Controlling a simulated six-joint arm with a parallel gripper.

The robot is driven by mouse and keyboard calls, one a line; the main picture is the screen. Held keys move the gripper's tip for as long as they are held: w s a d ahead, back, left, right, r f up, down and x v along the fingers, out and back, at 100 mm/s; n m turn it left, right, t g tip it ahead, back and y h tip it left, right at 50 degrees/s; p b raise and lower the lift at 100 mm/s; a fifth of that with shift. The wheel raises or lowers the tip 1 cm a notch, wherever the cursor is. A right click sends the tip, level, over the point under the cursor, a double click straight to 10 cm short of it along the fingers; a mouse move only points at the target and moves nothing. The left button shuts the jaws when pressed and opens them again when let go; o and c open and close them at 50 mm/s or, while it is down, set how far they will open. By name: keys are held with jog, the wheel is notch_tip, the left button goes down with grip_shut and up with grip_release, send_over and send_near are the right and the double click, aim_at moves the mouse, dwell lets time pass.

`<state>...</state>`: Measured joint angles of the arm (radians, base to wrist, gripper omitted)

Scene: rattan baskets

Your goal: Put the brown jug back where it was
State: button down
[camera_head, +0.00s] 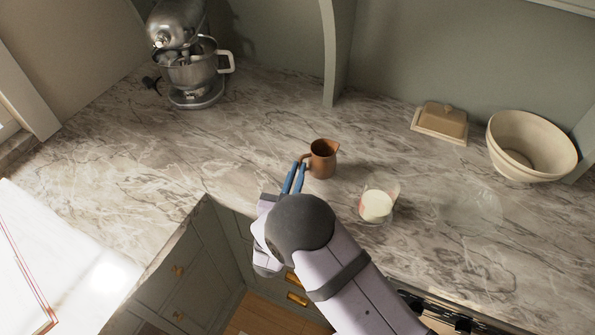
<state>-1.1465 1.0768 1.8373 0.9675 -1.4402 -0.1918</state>
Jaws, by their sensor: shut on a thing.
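The brown jug (324,160) is upright near the middle of the marble counter. Its open mouth faces up and its handle points left, toward my gripper. My gripper (298,172) has blue fingers and reaches in from the front. It is shut on the handle of the brown jug. Whether the jug's base touches the counter or is slightly above it, I cannot tell. My arm covers the counter edge below the jug.
A glass with white contents (376,205) stands right of the jug, near a clear glass dish (470,211). A butter dish (440,122) and cream bowl (531,146) are at the back right. A stand mixer (188,62) is back left. Counter left of the jug is clear.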

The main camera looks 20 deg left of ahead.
jog(key=shift+f, duration=0.15)
jog(key=shift+f, duration=0.2)
jog(key=c, duration=1.9)
grip_release()
jog(key=shift+o, duration=0.2)
